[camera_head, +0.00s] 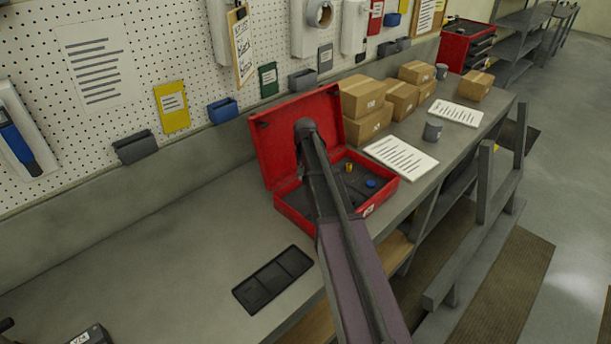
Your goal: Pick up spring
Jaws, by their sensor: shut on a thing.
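An open red case (384,196) stands on the workbench with its lid raised at the back. My arm reaches over the case, and my gripper (301,172) points down inside its left part, in front of the lid. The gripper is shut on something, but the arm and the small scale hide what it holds. I cannot make out a spring for certain. A small yellow piece (349,167) and a small blue round piece (371,184) lie in the case's dark interior, to the right of my gripper and apart from it.
A black tray (272,280) with compartments lies on the bench in front of the case. A pegboard wall is behind.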

